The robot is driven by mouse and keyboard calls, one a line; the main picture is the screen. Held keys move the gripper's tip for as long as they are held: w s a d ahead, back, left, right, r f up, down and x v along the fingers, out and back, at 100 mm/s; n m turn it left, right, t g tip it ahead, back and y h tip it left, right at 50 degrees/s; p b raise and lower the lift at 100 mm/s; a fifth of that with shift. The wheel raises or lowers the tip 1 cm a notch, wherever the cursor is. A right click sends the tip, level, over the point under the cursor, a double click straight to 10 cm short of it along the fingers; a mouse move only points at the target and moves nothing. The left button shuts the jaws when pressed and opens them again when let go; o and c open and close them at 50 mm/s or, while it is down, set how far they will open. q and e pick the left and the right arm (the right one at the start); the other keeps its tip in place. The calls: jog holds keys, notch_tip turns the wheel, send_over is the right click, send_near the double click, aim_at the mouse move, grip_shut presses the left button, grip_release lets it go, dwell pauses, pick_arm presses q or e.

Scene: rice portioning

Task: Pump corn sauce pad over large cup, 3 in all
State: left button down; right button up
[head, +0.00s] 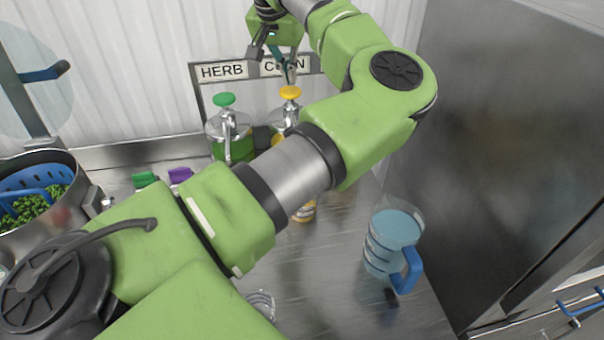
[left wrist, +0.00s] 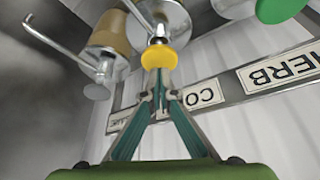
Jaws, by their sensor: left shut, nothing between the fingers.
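The corn sauce pad is a yellow knob (head: 290,92) on top of a pump dispenser under the "CORN" sign (head: 285,66). My left gripper (head: 288,78) is shut and empty, with its fingertips pointing down close above the pad. In the left wrist view, the fingertips (left wrist: 159,95) meet right by the yellow pad (left wrist: 159,57); I cannot tell if they touch it. A small yellow-marked container (head: 304,212) shows partly below my arm, which hides most of it and the lower dispenser. I cannot tell whether it is the large cup. My right gripper is out of view.
A green-topped herb dispenser (head: 224,100) stands left of the corn one. A clear jug with a blue handle (head: 393,240) stands at the right of the metal counter. A pot with a blue basket (head: 35,183) of greens is at left. A steel wall (head: 500,130) bounds the right.

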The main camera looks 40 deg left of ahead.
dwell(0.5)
pick_arm(q)
notch_tip(320, 180, up, 6)
jog(key=p, duration=0.4)
dwell(0.6)
